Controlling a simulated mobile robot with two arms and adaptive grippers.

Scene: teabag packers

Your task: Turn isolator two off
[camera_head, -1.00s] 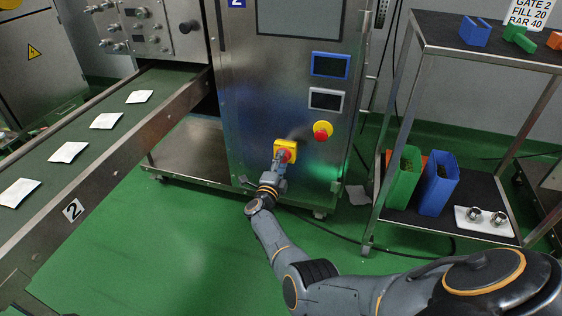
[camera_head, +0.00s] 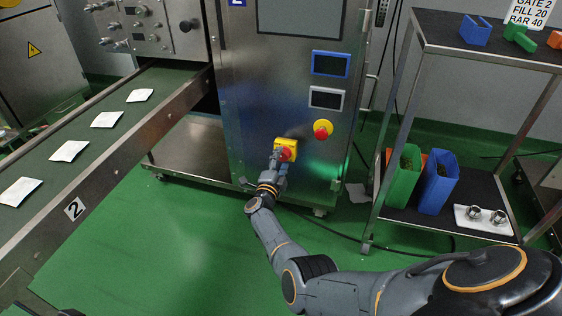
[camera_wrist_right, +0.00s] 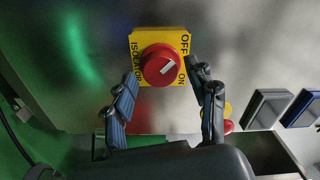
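The isolator is a red knob (camera_head: 285,154) on a yellow plate (camera_head: 291,143), low on the front of the steel machine.
A red button on a yellow base (camera_head: 323,129) sits right of the isolator, below two small panels (camera_head: 331,63). A conveyor (camera_head: 110,150) marked 2 carries white packets at left. A shelf trolley (camera_head: 480,55) with blue and green holders stands at right.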

